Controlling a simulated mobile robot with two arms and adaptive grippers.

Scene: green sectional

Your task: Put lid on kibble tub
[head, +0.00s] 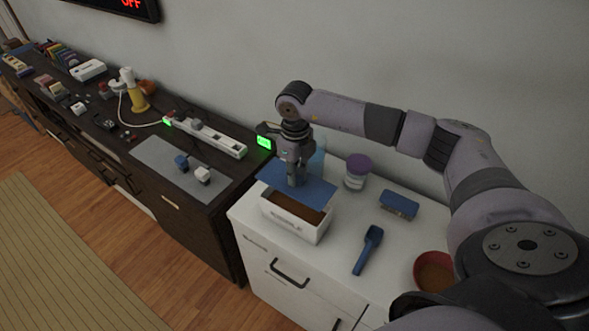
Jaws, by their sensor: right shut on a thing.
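The kibble tub (300,229) is a white box with brown kibble inside, standing at the left end of the white cabinet top. A flat blue lid (315,190) is over the back part of the tub and looks slightly turned against it. The front part of the kibble shows uncovered. My right gripper (296,180) points down and is shut on the lid's handle at its middle. Whether the lid touches the tub rim cannot be told. My left gripper is not in view.
On the white cabinet (330,262) are a purple-lidded jar (357,172), a blue box-like item (399,205), a blue scoop (368,250) and a red bowl (434,271). A clear bluish container stands behind my gripper. A dark sideboard with a power strip (207,136) adjoins at left.

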